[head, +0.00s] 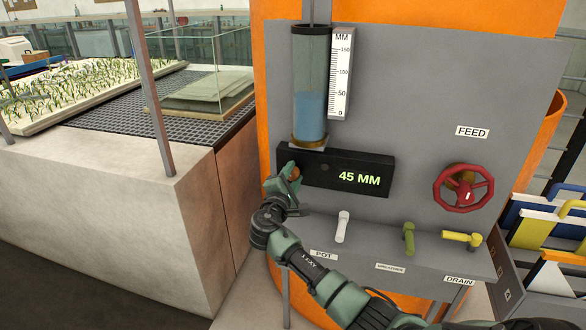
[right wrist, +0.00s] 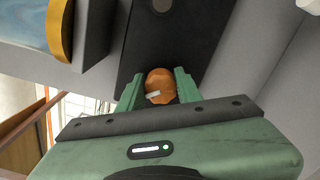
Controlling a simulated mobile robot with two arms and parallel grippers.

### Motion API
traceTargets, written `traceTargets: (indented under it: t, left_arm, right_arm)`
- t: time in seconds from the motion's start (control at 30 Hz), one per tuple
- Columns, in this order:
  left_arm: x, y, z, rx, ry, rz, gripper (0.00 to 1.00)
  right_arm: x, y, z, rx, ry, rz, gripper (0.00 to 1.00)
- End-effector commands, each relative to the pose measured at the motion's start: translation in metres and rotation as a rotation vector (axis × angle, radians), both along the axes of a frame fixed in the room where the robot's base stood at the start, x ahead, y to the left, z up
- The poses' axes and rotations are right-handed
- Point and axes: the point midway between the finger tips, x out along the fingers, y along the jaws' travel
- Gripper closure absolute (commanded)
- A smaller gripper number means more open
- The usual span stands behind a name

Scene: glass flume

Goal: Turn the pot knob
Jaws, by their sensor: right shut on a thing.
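My right gripper (head: 293,172) is at the left end of the black display box (head: 350,168), which reads 45 MM. Its fingers, seen in the right wrist view (right wrist: 158,88), are shut on a round orange-brown knob (right wrist: 160,82), one on each side. The knob bears a pale pointer mark. In the head view the gripper mostly covers the knob. A white lever (head: 342,226) stands on the ledge below, by the label POT (head: 325,255). My left gripper is not in view.
Above the box stands a clear cylinder (head: 311,90) of blue water beside an MM scale (head: 341,75). A red FEED wheel (head: 463,188), a green lever (head: 408,238) and a yellow DRAIN lever (head: 462,238) are to the right. A concrete block (head: 120,210) stands left.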

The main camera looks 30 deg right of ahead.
Motion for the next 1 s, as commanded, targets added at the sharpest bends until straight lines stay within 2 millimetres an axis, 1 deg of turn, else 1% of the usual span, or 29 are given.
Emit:
traceTargets:
  t: [0.03, 0.1, 0.4, 0.63, 1.0]
  left_arm:
    - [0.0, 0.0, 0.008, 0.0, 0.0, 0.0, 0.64]
    - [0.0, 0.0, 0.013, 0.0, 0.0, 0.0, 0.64]
    - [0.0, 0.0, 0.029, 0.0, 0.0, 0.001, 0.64]
    - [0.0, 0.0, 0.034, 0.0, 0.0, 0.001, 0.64]
    - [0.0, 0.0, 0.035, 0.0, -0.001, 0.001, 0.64]
  right_arm:
    - [0.0, 0.0, 0.002, -0.026, 0.036, 0.0, 1.0]
    - [0.0, 0.001, 0.002, -0.063, 0.08, 0.001, 1.0]
    - [0.0, 0.001, 0.001, -0.187, 0.226, 0.001, 1.0]
    - [0.0, 0.001, -0.001, -0.237, 0.283, 0.002, 1.0]
    - [0.0, 0.001, -0.002, -0.252, 0.301, 0.002, 1.0]
